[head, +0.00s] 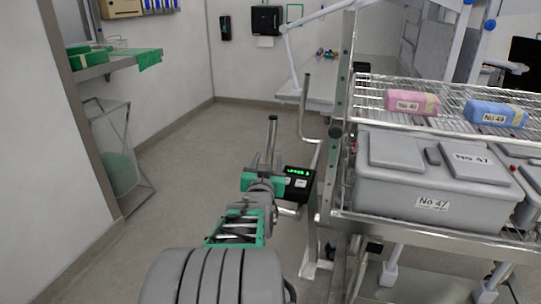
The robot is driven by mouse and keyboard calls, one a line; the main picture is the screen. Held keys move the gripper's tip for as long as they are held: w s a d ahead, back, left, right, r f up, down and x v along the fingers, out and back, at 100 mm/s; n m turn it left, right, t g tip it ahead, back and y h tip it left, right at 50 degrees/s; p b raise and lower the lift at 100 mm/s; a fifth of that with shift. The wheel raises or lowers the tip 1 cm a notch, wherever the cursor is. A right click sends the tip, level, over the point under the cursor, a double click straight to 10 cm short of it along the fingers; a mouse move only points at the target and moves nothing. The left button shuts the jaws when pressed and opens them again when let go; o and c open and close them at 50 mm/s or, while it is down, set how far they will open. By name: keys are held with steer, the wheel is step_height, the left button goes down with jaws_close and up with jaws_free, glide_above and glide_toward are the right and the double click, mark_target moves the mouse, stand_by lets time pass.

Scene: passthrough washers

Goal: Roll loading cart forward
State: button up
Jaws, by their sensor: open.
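The loading cart (335,219) stands at the right of the head view, with a wire shelf on top and a grey bin marked No 47 (405,190) below it. An upright bar (305,105) rises at its left side. My gripper (266,150) is open, left of the cart and of this bar, with its fingers pointing away from me. I see no contact between the fingers and the cart. A small black box with a green display (298,183) shows just right of my gripper; I cannot tell what it is fixed to.
A pink pack (411,102) and a blue pack (496,114) lie on the wire shelf. A white table (318,92) stands behind. The floor (190,165) between is clear.

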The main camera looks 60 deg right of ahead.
steer(key=x, duration=0.7)
steer(key=shift+w+d+p, duration=0.1)
steer(key=shift+d+p, duration=0.1)
steer(key=shift+p, duration=0.15)
steer(key=shift+c, duration=0.5)
jaws_close()
stand_by(0.4)
